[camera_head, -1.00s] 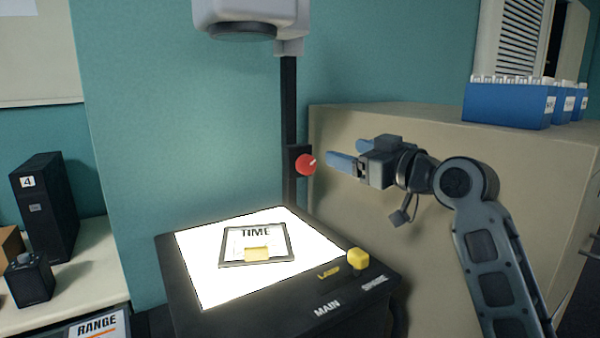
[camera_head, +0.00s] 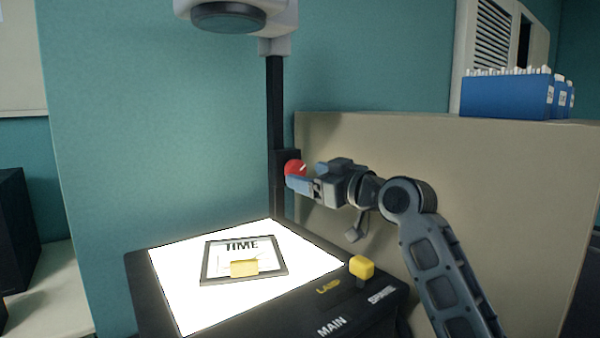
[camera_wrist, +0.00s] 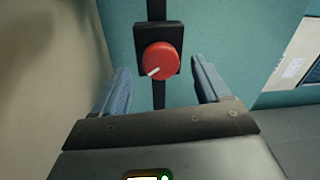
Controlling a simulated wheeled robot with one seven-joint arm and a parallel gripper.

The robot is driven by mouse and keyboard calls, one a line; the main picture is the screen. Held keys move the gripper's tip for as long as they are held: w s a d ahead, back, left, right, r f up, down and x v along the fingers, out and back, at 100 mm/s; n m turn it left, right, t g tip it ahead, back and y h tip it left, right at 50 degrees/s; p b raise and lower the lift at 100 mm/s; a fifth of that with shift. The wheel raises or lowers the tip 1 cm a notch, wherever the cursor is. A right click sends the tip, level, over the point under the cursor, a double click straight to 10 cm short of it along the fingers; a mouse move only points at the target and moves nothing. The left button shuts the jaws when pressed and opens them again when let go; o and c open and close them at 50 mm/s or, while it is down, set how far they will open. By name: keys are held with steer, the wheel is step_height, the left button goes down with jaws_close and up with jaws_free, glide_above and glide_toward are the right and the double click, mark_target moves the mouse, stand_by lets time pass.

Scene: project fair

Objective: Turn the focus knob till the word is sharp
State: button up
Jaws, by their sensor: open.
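The red focus knob (camera_head: 293,168) sits on a black block on the projector's upright post. In the wrist view the knob (camera_wrist: 160,61) shows a white pointer mark toward its lower left. My gripper (camera_head: 297,184) is open at the knob in the head view, and its near finger covers part of it. In the wrist view my blue fingers (camera_wrist: 162,88) stand apart to either side, with the knob between and ahead of them; contact is not visible. The framed slide (camera_head: 243,281) with the word TIME lies on the lit projector stage (camera_head: 180,290). The projected word is not in view.
A yellow knob (camera_head: 361,267) stands on the projector's front right corner, near the labels LAMP, MAIN and SPARE. A beige cabinet (camera_head: 480,200) stands close behind my arm, with blue file boxes (camera_head: 506,97) on top. The projector head (camera_head: 232,15) hangs above.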

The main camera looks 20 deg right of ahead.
mark_target(299, 172)
steer(key=shift+x, duration=1.8)
